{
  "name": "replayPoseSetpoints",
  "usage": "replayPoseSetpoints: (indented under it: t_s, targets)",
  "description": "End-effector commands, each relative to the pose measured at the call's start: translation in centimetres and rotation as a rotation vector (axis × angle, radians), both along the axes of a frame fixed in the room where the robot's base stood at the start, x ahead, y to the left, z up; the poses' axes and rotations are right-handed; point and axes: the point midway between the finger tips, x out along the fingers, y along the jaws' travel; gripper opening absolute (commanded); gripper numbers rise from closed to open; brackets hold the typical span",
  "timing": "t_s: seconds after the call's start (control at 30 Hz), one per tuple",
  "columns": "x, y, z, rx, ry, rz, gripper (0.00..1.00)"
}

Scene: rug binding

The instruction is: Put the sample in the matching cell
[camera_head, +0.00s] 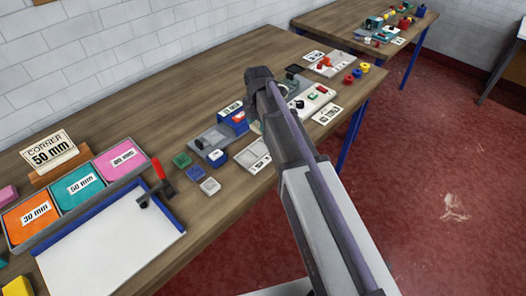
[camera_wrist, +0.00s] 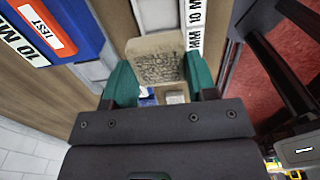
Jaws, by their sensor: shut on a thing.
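My gripper (camera_wrist: 160,82) shows in the wrist view with two teal fingers on either side of a beige, dark-speckled square piece (camera_wrist: 157,62), which looks like the sample. The fingers are shut on it. In the head view my gripper (camera_head: 259,100) is over the middle of the wooden table, and the held piece cannot be made out there. Which cell matches is not clear.
Green (camera_head: 182,160), blue (camera_head: 195,173) and pale (camera_head: 210,187) blocks lie in front of the tray. A printed card (camera_head: 260,156) lies nearby. Labelled orange, teal and pink bins (camera_head: 76,191) and a white board (camera_head: 110,236) stand at left. More pieces lie at right.

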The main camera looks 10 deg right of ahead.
Motion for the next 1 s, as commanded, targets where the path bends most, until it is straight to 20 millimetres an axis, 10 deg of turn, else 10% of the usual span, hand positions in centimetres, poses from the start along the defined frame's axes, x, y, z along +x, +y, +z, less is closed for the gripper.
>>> replayPoseSetpoints:
  t_s: [0.67, 1.0]
  targets:
    - [0.0, 0.0, -10.3, 0.000, 0.000, -0.004, 0.26]
    - [0.0, 0.0, -10.3, 0.000, 0.000, -0.004, 0.26]
